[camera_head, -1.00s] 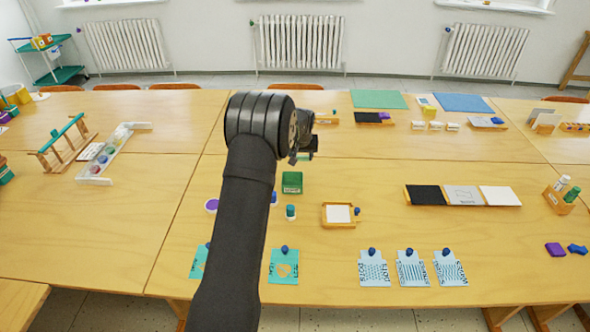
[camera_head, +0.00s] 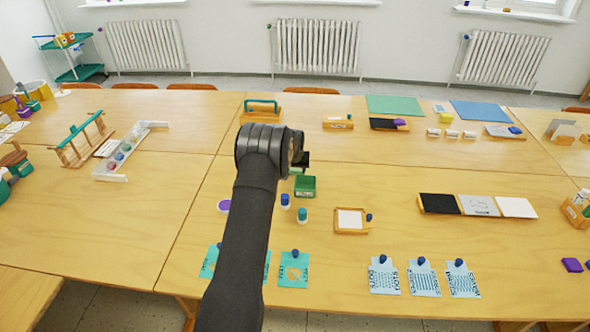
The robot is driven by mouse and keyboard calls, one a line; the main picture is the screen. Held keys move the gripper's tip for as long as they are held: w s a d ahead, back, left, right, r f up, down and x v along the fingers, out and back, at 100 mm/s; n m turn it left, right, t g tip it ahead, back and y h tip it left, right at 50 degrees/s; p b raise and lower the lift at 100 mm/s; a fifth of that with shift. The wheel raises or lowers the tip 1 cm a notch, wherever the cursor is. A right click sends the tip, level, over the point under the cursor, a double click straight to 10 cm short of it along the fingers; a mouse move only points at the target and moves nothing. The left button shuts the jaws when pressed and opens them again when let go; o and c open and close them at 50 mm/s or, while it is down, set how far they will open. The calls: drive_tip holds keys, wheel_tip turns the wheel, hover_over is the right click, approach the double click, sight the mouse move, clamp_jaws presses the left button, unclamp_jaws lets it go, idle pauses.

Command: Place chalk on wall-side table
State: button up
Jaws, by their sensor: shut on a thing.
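My gripper (camera_head: 301,160) hangs over the middle of the tables, just beyond the green box (camera_head: 305,187) in the picture. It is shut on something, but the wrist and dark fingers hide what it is. I cannot pick out the chalk for sure. The wall-side table (camera_head: 355,155) is the far row, nearest the radiators. On its right part lie three small white pieces (camera_head: 451,134), too small to identify.
The far row also carries a wooden caddy with a teal handle (camera_head: 262,108), an orange box (camera_head: 338,122), a green mat (camera_head: 395,105) and a blue mat (camera_head: 484,111). Bottles (camera_head: 285,201) and a framed white pad (camera_head: 350,220) stand on the near row. Bare wood lies right of my gripper.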

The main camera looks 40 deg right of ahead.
drive_tip(key=shift+f, duration=0.1)
drive_tip(key=o, duration=0.9)
drive_tip(key=shift+o, duration=0.2)
drive_tip(key=v, duration=1.2)
drive_tip(key=x, duration=1.2)
drive_tip(key=shift+r, duration=0.2)
